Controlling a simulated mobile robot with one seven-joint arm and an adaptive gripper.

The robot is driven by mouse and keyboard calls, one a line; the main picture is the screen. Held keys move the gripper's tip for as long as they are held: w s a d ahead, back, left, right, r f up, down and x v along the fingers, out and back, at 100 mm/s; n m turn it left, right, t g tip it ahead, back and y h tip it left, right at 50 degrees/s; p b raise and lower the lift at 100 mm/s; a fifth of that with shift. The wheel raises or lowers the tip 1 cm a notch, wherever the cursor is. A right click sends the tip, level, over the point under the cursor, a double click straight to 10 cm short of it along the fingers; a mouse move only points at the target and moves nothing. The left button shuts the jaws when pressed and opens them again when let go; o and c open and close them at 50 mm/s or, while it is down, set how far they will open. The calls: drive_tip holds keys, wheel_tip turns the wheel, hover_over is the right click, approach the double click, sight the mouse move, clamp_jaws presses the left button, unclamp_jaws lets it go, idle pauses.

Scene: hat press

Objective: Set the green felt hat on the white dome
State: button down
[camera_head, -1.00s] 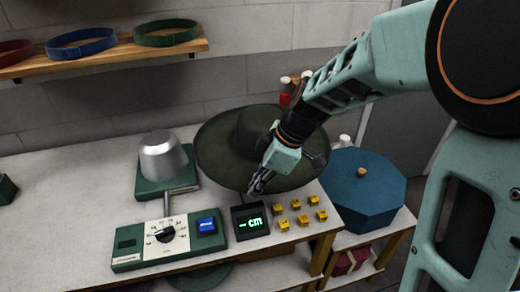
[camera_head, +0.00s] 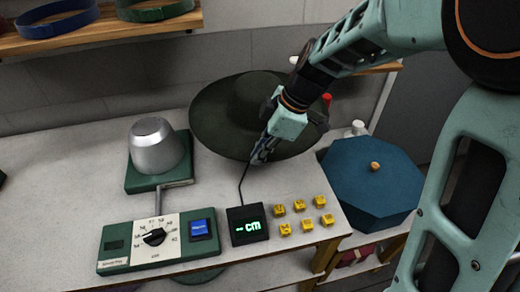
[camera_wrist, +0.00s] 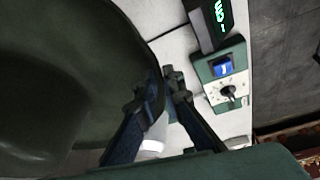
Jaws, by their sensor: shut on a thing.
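The dark green felt hat (camera_head: 248,98) has a wide round brim and shows above the bench, right of the dome. My gripper (camera_head: 260,158) is shut on the near edge of its brim. In the wrist view the hat (camera_wrist: 60,80) fills the left side, and the fingertips (camera_wrist: 167,78) meet at the brim's edge. The pale, metallic-looking dome (camera_head: 155,147) stands bare on a green base (camera_head: 150,185), left of the hat. The hat is apart from the dome. The hat's far right side is partly hidden by my arm.
A green control box (camera_head: 130,240) with a dial and a blue button sits in front of the dome. A black display (camera_head: 247,224) and several yellow blocks (camera_head: 300,205) stand nearby. A blue octagonal box (camera_head: 370,190) is at the right. A shelf (camera_head: 100,35) hangs behind.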

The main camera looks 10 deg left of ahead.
wheel_tip(320, 180, down, 13)
drive_tip(key=b, duration=0.9)
drive_tip(key=shift+r, duration=0.15)
drive_tip(key=shift+f+b, duration=0.9)
drive_tip(key=shift+b, duration=0.3)
idle(0.5)
drive_tip(key=c, duration=2)
unclamp_jaws()
